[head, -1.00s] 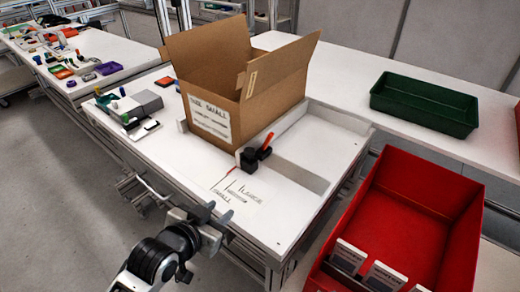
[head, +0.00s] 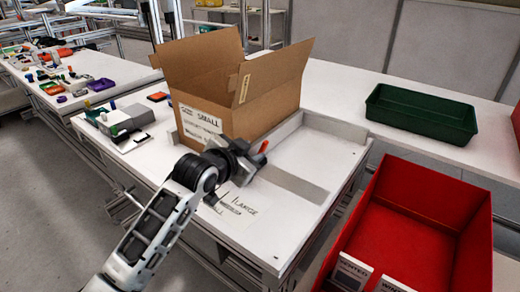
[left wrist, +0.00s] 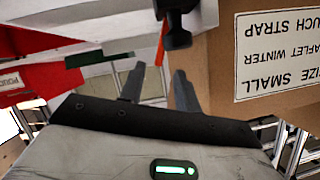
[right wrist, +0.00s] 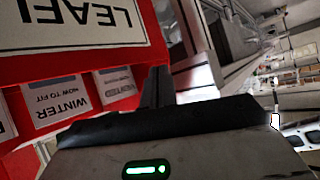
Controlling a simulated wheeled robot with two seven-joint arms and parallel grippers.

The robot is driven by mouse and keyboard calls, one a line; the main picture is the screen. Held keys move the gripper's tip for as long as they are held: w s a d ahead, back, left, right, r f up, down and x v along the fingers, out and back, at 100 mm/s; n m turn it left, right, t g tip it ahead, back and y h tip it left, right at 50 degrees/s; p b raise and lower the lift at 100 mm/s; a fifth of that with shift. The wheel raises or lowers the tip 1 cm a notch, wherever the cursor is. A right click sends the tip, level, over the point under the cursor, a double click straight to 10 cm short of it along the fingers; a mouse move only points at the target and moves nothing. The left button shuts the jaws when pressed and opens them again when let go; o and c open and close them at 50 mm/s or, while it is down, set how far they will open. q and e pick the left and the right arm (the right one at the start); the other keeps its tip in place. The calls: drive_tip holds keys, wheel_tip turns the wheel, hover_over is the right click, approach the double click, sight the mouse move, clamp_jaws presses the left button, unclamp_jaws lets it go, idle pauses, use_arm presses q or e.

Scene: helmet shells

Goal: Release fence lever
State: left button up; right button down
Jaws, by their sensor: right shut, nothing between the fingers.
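The fence lever (head: 263,146) shows as an orange tip beyond my left gripper (head: 250,160) in the head view. The gripper and wrist hide its black clamp body there. In the left wrist view the black clamp (left wrist: 176,22) and its orange-red lever (left wrist: 161,45) lie just beyond the two fingertips. The left gripper (left wrist: 158,72) is open, with a gap between its fingers; I see no contact with the lever. My right gripper (right wrist: 156,85) is shut and empty by the red bin, away from the lever; it does not show in the head view.
An open cardboard box (head: 240,100) marked SMALL stands right behind the lever on the white table (head: 310,160). A fence strip (head: 292,184) runs across the table.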

sight(263, 147)
use_arm(q)
drive_tip(key=shift+b+x, duration=0.3)
drive_tip(key=shift+x, duration=2.4)
drive_tip(key=shift+c, duration=0.3)
clamp_jaws()
drive_tip(key=shift+w+a+r+n+p, duration=0.1)
drive_tip(key=shift+a+r+n+p, duration=0.2)
drive_tip(key=shift+p, duration=0.4)
drive_tip(key=shift+w+a+f+n+g+h, duration=0.1)
drive_tip(key=shift+w+a+n+g+h, duration=0.15)
drive_tip(key=shift+n+h, duration=0.3)
